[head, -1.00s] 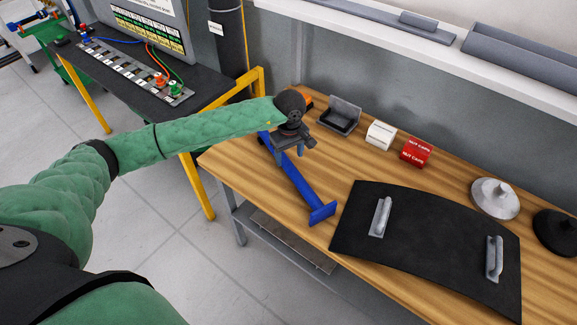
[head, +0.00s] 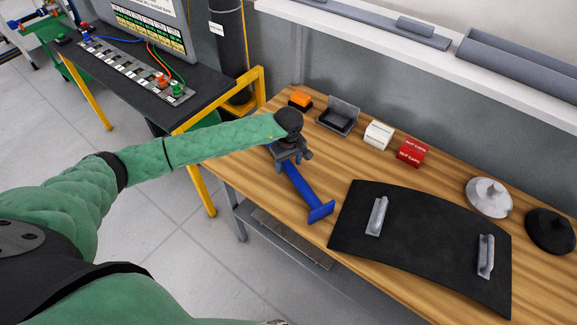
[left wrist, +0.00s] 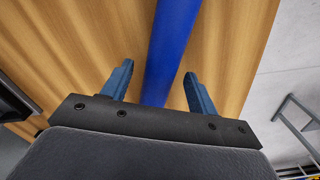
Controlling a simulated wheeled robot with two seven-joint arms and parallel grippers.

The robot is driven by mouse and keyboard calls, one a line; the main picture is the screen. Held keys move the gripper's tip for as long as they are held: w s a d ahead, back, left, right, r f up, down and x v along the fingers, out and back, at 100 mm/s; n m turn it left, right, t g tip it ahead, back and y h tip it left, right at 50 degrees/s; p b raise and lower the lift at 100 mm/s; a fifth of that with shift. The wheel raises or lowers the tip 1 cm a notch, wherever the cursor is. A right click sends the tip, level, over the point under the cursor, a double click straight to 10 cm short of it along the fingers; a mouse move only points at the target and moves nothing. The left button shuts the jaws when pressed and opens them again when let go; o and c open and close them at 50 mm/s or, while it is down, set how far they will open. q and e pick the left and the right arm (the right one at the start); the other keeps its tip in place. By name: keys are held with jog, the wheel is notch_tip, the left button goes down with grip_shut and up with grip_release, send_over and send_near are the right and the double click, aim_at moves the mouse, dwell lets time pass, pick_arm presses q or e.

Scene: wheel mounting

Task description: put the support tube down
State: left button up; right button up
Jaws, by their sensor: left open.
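The blue support tube (head: 299,185) lies on the wooden workbench, with a flat blue end plate (head: 321,211) near the front edge. My left gripper (head: 288,156) is over the tube's far part and hides that end in the head view. In the left wrist view the gripper (left wrist: 159,70) is open, with one blue finger on each side of the tube (left wrist: 170,45). Gaps show between both fingers and the tube. My right gripper is not in view.
A black curved panel with two handles (head: 420,245) lies right of the tube. The workbench's front edge (head: 265,228) is close to the tube.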

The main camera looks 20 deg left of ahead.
pick_arm(q)
grip_shut()
jog(key=shift+r, duration=0.1)
jog(key=shift+w+r, duration=0.1)
dwell(0.3)
